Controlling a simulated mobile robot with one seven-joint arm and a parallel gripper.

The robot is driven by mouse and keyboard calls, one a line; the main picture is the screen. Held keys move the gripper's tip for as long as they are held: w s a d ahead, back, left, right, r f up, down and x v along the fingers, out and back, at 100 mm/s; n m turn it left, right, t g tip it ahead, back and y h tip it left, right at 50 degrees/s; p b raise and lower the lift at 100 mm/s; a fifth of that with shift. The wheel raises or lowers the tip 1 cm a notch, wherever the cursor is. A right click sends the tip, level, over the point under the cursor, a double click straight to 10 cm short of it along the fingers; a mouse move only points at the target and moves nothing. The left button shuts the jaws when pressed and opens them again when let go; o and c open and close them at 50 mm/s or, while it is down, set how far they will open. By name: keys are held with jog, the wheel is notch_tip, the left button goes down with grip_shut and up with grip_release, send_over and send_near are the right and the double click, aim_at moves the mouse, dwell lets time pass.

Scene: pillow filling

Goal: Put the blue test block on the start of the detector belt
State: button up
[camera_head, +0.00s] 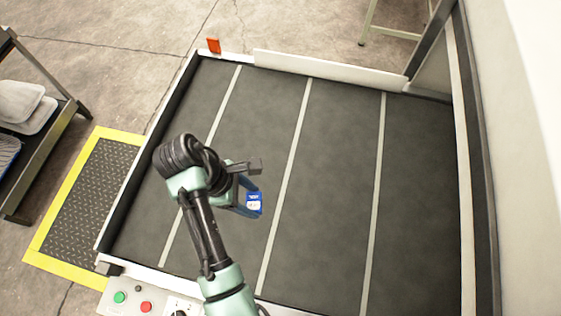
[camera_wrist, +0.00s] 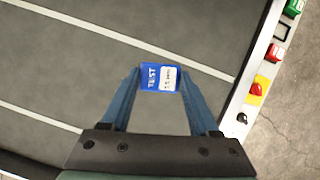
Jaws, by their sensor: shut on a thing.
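The blue test block (camera_head: 254,202) has a white label. In the wrist view the block (camera_wrist: 160,77) sits between the fingertips, with "TEST" readable on its blue part. My gripper (camera_wrist: 158,86) is shut on it, one blue finger on each side. In the head view my gripper (camera_head: 250,199) is over the dark detector belt (camera_head: 335,170), left of its middle. The belt has pale stripes across it. Whether the block touches the belt or hangs above it I cannot tell.
A control panel with a green button (camera_head: 120,297) and a red button (camera_head: 146,307) lies along the belt's near edge. A white guard (camera_head: 330,72) runs along the far edge. A yellow-edged mat (camera_head: 85,200) and a rack (camera_head: 45,130) stand left. The belt surface is otherwise clear.

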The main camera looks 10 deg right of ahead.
jog(key=s+a+f+n+t, duration=0.2)
jog(key=s+a+n, duration=0.4)
jog(key=s, duration=0.3)
notch_tip(320, 180, down, 10)
jog(key=shift+f, duration=0.1)
jog(key=shift+f, duration=0.1)
jog(key=o, duration=1.4)
jog(key=shift+c, duration=0.2)
